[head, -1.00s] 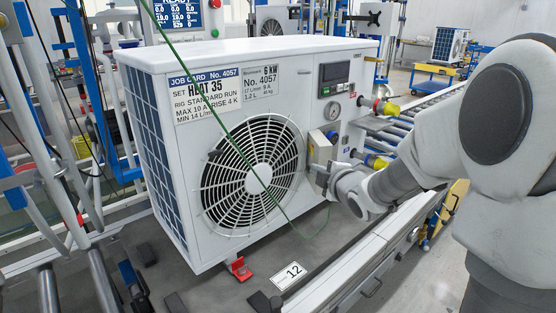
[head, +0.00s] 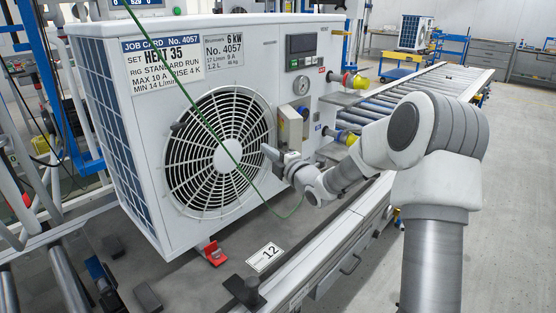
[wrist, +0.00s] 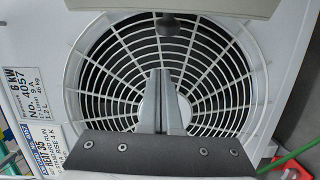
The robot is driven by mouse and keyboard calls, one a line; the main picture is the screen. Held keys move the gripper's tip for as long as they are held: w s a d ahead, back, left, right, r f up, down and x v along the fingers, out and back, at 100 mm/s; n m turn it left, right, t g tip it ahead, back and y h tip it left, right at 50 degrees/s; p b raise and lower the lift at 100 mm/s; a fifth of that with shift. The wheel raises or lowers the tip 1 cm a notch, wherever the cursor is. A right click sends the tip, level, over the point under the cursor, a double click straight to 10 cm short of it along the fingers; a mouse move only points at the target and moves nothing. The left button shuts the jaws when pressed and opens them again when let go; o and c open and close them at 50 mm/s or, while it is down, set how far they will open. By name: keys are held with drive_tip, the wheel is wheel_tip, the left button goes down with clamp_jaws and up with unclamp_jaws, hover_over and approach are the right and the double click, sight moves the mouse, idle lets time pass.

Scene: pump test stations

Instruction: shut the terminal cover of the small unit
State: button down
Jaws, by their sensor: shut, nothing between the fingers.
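The small unit (head: 150,110) is a white cabinet with a round fan grille and a 6 kW label; its front fills most of the wrist view (wrist: 45,30). The terminal cover (head: 291,128) is a beige box-like part right of the fan, standing out from the front; I cannot tell exactly how far it is open. A pale beige panel, probably this cover, crosses the top of the wrist view (wrist: 215,7). My gripper (head: 268,151) is shut and empty, in front of the fan's right edge, just left of and below the cover. Its fingers (wrist: 158,90) show against the grille.
A green cable (head: 222,140) hangs across the fan. A roller conveyor (head: 420,90) runs behind my arm. A red clamp (head: 214,253) and number 12 plate (head: 265,257) lie below.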

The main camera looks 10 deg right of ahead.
drive_tip(key=shift+x, duration=0.85)
drive_tip(key=d, duration=0.4)
drive_tip(key=shift+w+f, duration=0.1)
drive_tip(key=shift+w, duration=0.05)
